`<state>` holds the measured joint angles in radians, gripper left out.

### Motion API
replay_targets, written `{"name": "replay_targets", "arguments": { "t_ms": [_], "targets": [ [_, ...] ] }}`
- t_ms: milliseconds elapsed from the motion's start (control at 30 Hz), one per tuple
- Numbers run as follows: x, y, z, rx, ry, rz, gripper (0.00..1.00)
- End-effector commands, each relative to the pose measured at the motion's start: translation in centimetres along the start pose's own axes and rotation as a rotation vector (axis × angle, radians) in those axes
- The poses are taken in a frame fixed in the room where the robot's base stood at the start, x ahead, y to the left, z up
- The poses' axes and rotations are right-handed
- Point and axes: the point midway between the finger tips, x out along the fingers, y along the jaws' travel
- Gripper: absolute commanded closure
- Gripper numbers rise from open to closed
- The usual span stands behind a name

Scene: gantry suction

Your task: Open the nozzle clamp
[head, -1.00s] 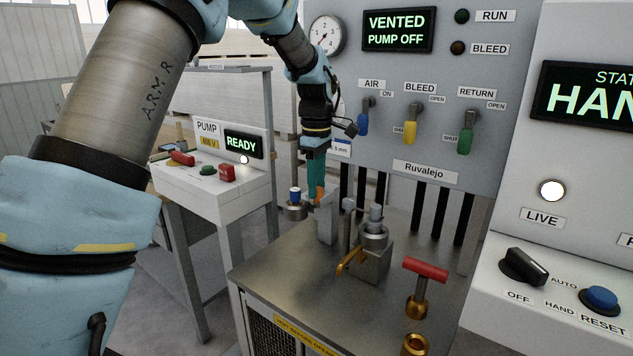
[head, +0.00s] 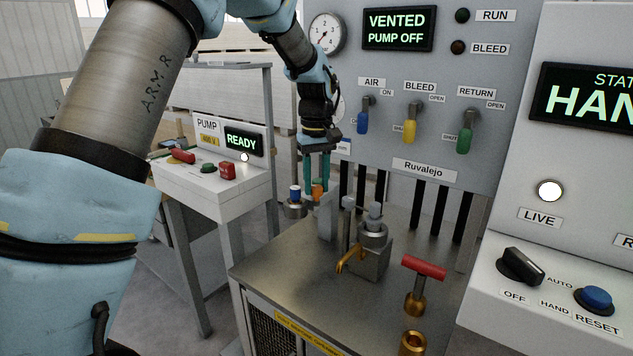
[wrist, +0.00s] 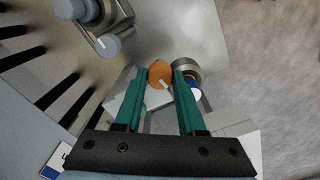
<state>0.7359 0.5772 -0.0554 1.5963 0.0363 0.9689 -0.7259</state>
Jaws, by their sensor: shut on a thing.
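My gripper (head: 317,180) points down over the far left corner of the metal bench. Its two teal fingers are shut on an orange handle (head: 319,191), which I take to be the nozzle clamp's. In the wrist view the orange handle (wrist: 160,73), with a white mark on top, sits between the fingertips (wrist: 159,72). A round metal holder (head: 295,210) with a blue-and-white piece (head: 295,193) is just left of the handle. The base under the handle is partly hidden by the fingers in the wrist view.
A metal block with an orange lever (head: 350,260) stands right of my gripper. A red T-handle (head: 424,268) is at the front right. Behind are the valve panel's blue (head: 363,121), yellow (head: 410,131) and green (head: 465,139) levers. The bench front (head: 290,270) is clear.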

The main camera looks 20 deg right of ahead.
Motion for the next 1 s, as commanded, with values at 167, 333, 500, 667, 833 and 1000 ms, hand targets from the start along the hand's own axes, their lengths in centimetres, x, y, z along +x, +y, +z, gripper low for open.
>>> {"name": "replay_targets", "arguments": {
  "t_ms": [167,333,500,667,833,1000],
  "targets": [
    [-0.02,0.03,0.03,0.035,0.0,0.0,1.0],
    [-0.01,0.03,0.03,0.045,0.0,0.0,1.0],
    [-0.01,0.03,0.02,0.045,0.0,0.0,1.0],
    [-0.01,0.03,0.02,0.044,0.0,0.0,0.55],
    [-0.01,0.02,0.01,0.043,0.0,0.0,0.36],
    [0.0,0.01,0.01,0.043,0.0,0.0,0.31]
  ]
}}
